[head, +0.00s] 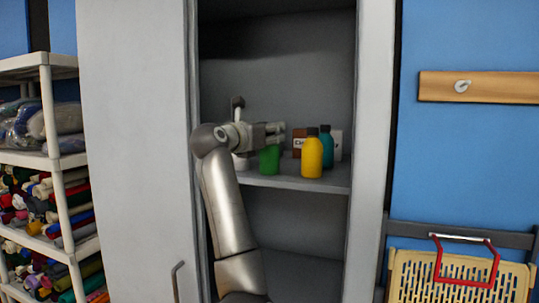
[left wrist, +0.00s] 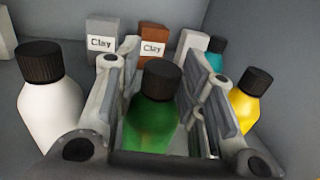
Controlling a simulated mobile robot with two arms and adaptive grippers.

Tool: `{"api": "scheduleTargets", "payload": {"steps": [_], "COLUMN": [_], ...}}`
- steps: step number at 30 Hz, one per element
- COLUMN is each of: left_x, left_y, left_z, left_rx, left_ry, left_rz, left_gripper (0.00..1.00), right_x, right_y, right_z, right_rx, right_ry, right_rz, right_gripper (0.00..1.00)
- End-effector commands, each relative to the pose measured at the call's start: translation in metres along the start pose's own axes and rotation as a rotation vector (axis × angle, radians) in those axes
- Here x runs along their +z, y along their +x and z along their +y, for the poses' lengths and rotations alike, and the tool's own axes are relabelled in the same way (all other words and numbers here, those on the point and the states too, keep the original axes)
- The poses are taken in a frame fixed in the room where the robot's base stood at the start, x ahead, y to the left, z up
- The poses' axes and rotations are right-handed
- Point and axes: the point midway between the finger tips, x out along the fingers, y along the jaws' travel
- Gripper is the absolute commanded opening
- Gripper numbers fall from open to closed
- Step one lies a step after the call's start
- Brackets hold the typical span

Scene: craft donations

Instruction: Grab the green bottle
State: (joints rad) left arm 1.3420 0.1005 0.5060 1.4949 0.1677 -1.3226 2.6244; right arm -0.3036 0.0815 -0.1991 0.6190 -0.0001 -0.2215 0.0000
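The green bottle (head: 269,159) stands on the cabinet shelf, its upper part hidden behind my left gripper (head: 276,133) in the head view. In the left wrist view the green bottle (left wrist: 152,115), with a dark cap, is between the two fingers of my left gripper (left wrist: 166,85). The fingers are apart, one on each side of the bottle. A gap seems to show beside the bottle, and I cannot tell whether either pad touches it. My right gripper is in neither view.
A yellow bottle (head: 312,157) and a teal bottle (head: 327,146) stand to the right on the shelf (head: 290,181). A white bottle (left wrist: 50,105) stands close on the left. Clay boxes (left wrist: 103,35) are behind. The cabinet's side walls bound the space.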

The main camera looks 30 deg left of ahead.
Motion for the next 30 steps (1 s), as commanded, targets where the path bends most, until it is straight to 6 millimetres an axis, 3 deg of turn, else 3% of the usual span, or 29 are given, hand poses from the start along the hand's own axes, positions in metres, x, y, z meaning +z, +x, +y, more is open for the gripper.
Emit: {"api": "scheduleTargets", "payload": {"steps": [4,20,28,30], "left_x": [-0.002,-0.001,0.029,0.042], "left_y": [0.0,0.001,0.001,-0.011], "left_z": [0.0,0.0,-0.001,-0.003], "left_rx": [0.0,-0.002,-0.002,-0.002], "left_ry": [0.0,-0.001,0.0,0.001], "left_rz": [0.004,0.008,0.003,-0.003], "left_gripper": [0.0,0.0,0.0,0.0], "right_x": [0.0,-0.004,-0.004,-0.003], "right_y": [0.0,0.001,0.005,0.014], "right_z": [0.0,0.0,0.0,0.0], "right_rx": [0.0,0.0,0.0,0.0], "right_ry": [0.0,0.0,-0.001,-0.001], "right_rz": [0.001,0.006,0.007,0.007], "right_gripper": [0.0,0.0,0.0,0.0]}}
